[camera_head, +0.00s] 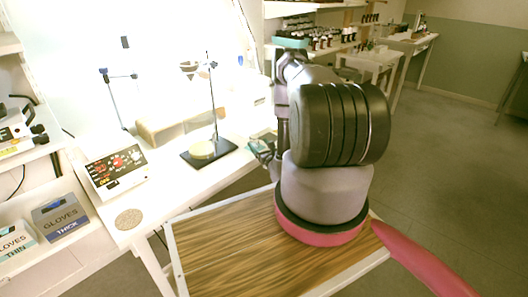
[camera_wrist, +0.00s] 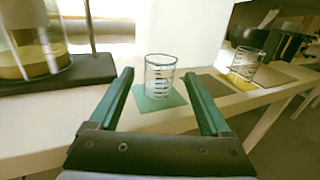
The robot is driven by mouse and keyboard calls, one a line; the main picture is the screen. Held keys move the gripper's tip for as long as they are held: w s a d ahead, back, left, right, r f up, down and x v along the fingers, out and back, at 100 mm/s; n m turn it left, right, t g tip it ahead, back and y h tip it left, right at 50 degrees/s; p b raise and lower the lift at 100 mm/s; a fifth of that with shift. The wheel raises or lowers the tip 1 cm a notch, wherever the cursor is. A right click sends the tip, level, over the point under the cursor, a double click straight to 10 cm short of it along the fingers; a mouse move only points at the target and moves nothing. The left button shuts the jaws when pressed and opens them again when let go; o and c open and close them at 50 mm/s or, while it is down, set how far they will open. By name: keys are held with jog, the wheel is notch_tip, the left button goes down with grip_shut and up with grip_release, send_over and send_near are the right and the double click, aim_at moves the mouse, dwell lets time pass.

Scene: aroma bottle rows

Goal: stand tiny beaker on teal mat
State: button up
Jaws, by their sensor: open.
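A small clear beaker (camera_wrist: 160,78) with dark graduation marks stands upright on the teal mat (camera_wrist: 178,98) in the wrist view. A second clear beaker (camera_wrist: 246,62) stands farther right, on or beside a yellow mat (camera_wrist: 236,81). I cannot tell by size which one is the tiny beaker. My gripper (camera_wrist: 159,73) is open, its two teal fingers spread to either side of the first beaker in the picture, with gaps on both sides. In the head view my gripper (camera_head: 263,147) is at the table's right end, where my arm hides most of that area.
A dark stand base (camera_wrist: 65,72) with a glass vessel stands left of the beaker. A brown mat (camera_wrist: 207,84) lies between the beakers. In the head view, a control box (camera_head: 115,170) and a round coaster (camera_head: 129,219) sit on the white table's left end.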

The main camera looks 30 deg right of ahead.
jog(key=s, duration=0.6)
jog(key=shift+s+a, duration=0.2)
jog(key=shift+s, duration=0.2)
